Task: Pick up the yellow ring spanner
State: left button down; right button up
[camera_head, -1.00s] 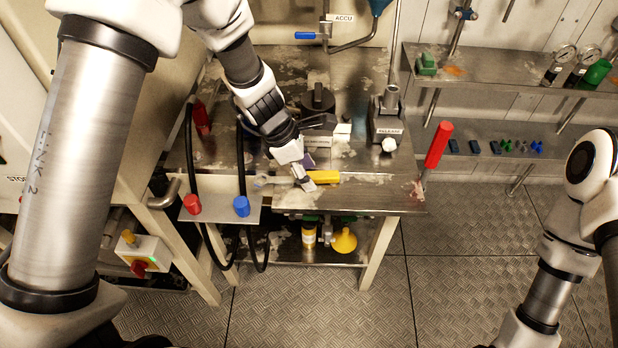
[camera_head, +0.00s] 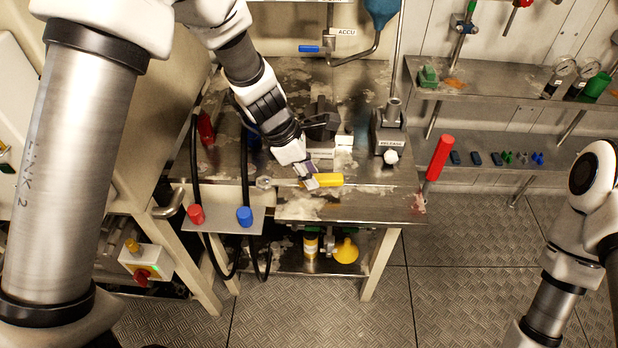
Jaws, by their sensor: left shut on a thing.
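The yellow ring spanner (camera_head: 328,180) lies level at the front of the metal workbench (camera_head: 360,207). Its yellow handle points right and its grey ring end (camera_head: 264,183) shows on the left. My left gripper (camera_head: 309,182) reaches down from above and is shut on the spanner near the left end of the yellow part. The fingers hide part of its shaft. I cannot tell whether the spanner is clear of the bench top. My right arm shows at the right edge, but its gripper is out of view.
A release pump (camera_head: 388,135) stands behind. A yellow funnel (camera_head: 345,250) sits on the lower shelf. Floor at the right is free.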

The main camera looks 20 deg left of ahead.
pick_arm(q)
jog(key=s+a, duration=0.1)
jog(key=s, duration=0.1)
jog(key=s+a, duration=0.1)
jog(key=s, duration=0.1)
jog(key=s+a+r+b, duration=0.1)
jog(key=s, duration=0.2)
jog(key=shift+s+a, duration=0.1)
jog(key=shift+a, duration=0.15)
jog(key=s+a+p, duration=0.2)
jog(key=s+a, duration=0.1)
jog(key=s, duration=0.4)
jog(key=shift+a+r+p, duration=0.3)
jog(key=shift+r+p, duration=0.1)
jog(key=shift+r, duration=0.05)
